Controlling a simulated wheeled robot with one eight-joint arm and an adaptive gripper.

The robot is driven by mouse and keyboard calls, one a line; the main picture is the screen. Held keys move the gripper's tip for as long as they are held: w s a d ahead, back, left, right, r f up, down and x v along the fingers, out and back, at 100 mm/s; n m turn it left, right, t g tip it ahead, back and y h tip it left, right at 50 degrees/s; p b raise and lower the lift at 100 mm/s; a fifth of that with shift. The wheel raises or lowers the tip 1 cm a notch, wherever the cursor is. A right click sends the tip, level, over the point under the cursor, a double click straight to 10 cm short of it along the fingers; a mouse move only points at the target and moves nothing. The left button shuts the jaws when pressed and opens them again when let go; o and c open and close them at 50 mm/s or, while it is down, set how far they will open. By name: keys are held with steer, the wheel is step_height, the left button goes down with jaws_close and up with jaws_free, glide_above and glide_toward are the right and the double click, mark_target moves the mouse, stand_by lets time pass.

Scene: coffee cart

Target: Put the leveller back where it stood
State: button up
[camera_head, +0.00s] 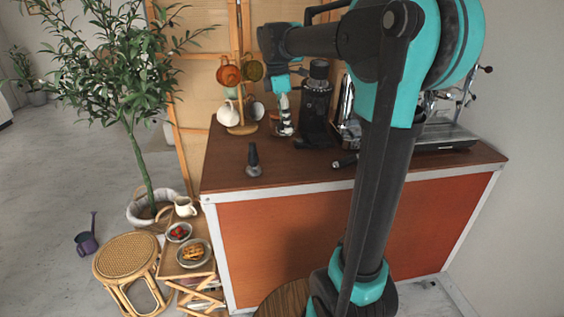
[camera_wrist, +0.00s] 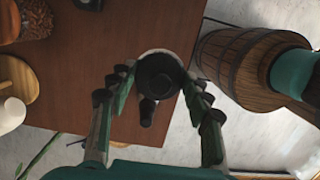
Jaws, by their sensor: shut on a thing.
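My gripper (camera_head: 284,112) is over the back left of the brown counter, between the mug stand and the black grinder. In the wrist view my gripper (camera_wrist: 157,82) has its two fingers around a round black-topped thing with a pale rim, which I take for the leveller (camera_wrist: 158,76). The head view shows little of it; whether its underside touches the counter I cannot tell. A black-handled tool with a silver base, like a tamper (camera_head: 253,161), stands upright near the counter's front left. Its dark handle seems to show in the wrist view (camera_wrist: 148,111), partly hidden.
The mug stand (camera_head: 238,50) is close at the left of my gripper, and the grinder (camera_head: 317,105) at its right. The coffee machine (camera_head: 445,132) stands farther right. A portafilter handle (camera_head: 345,161) lies near the front. Bare counter (camera_head: 225,172) surrounds the tamper.

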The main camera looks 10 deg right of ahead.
step_height(320, 180, down, 14)
steer(key=shift+d+f, duration=0.1)
stand_by(0.4)
steer(key=o, duration=1.4)
steer(key=shift+f, duration=0.1)
steer(key=r, duration=0.4)
steer(key=a+r, duration=0.1)
steer(key=r, duration=0.7)
steer(key=shift+a+r, duration=0.1)
steer(key=shift+a, duration=0.3)
